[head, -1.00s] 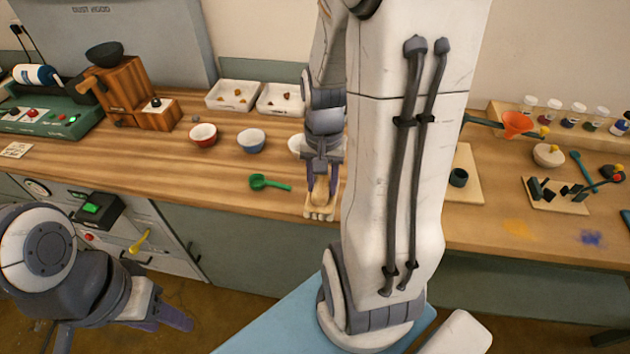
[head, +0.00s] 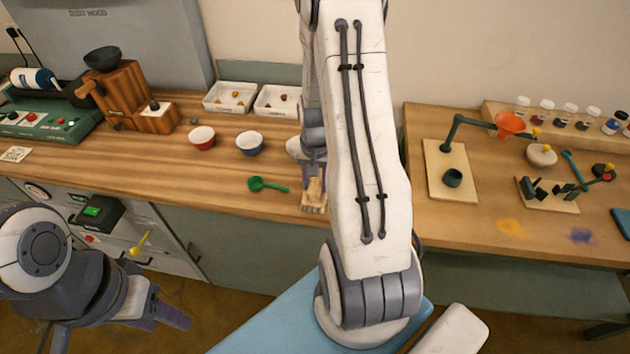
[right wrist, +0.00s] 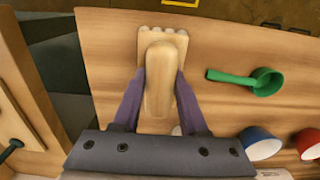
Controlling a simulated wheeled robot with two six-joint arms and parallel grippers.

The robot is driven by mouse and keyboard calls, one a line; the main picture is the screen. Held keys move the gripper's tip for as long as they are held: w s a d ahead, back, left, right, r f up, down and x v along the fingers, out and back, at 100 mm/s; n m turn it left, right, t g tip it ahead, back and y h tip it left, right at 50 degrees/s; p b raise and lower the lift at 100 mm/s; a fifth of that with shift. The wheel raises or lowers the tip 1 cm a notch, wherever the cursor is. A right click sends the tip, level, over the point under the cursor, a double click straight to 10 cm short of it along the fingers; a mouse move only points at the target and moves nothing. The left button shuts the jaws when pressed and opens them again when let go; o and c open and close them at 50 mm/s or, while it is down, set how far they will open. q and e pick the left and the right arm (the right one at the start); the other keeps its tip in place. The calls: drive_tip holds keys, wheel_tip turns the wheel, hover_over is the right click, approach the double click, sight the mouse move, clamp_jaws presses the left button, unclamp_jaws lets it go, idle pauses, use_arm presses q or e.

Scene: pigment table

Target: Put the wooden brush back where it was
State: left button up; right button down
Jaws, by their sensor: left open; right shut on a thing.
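The wooden brush (right wrist: 158,75) is pale, with a rounded handle and a toothed end. My right gripper (right wrist: 161,95) is shut on its handle in the right wrist view, one finger on each side. In the head view the brush (head: 314,196) is near the front edge of the wooden counter, its toothed end toward the edge. My right arm hides part of it and most of the right gripper (head: 313,172). I cannot tell whether the brush touches the counter. My left gripper (head: 165,316) is open and empty at the lower left, in front of the cabinets.
A green scoop (head: 268,185) lies left of the brush. A red bowl (head: 202,138) and a blue bowl (head: 249,144) stand behind it. White trays (head: 231,97) are at the back. A funnel stand (head: 452,180) and pigment jars (head: 568,115) are at right.

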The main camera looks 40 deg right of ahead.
sight(315, 182)
drive_tip(key=shift+f, duration=0.2)
drive_tip(key=shift+c, duration=2.2)
unclamp_jaws()
drive_tip(key=shift+r, duration=0.1)
drive_tip(key=shift+r, duration=0.6)
wheel_tip(315, 182, up, 11)
drive_tip(key=b, duration=0.1)
